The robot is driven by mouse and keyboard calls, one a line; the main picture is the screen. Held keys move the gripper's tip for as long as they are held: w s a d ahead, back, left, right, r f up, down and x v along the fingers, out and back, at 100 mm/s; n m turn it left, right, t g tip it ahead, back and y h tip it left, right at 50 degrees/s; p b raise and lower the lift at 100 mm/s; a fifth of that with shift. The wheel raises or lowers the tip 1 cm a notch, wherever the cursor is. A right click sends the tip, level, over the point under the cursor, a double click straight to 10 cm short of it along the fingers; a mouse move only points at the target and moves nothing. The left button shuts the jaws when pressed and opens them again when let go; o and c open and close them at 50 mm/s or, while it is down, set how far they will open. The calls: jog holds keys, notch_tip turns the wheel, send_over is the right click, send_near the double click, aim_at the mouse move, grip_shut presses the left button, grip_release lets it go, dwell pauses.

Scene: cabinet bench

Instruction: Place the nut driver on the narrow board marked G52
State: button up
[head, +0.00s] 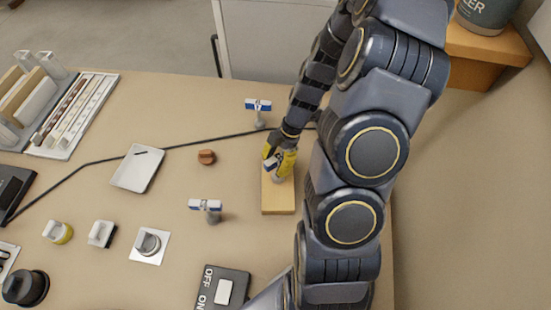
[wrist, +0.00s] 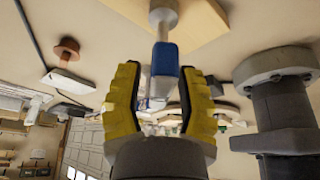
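A tool with a blue-and-white cross handle and a grey shaft (wrist: 163,15), likely the nut driver, is upright with its grey end against the narrow tan board (head: 278,203). The board also shows in the wrist view (wrist: 205,18). My gripper (head: 279,160) is over the far part of the board. In the wrist view my gripper's yellow fingers (wrist: 160,72) are spread on either side of the blue handle, with gaps visible between handle and pads. The G52 marking is not legible; my gripper hides part of the tool.
Two similar blue-and-white handled pieces stand nearby, one behind (head: 258,108) and one left of the board (head: 207,205). A brown knob (head: 206,157), a white tray (head: 138,168) and an OFF/ON switch (head: 223,290) lie leftward. A black cable (head: 190,146) crosses the bench.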

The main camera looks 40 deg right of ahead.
jog(key=v, duration=1.2)
jog(key=shift+a+r, duration=0.2)
jog(key=s+a+r+m+g+h, duration=0.1)
jog(key=s+a+r+m+h, duration=0.1)
jog(key=s+a+r+m, duration=0.2)
jog(key=s+a+r+m+h, duration=0.2)
jog(key=s+a+r+m, duration=0.3)
jog(key=s+a+m, duration=0.6)
jog(key=a+m, duration=0.1)
jog(key=m, duration=0.2)
jog(key=shift+a+g+h, duration=0.3)
jog(key=shift+a+g, duration=0.05)
jog(key=shift+g, duration=0.05)
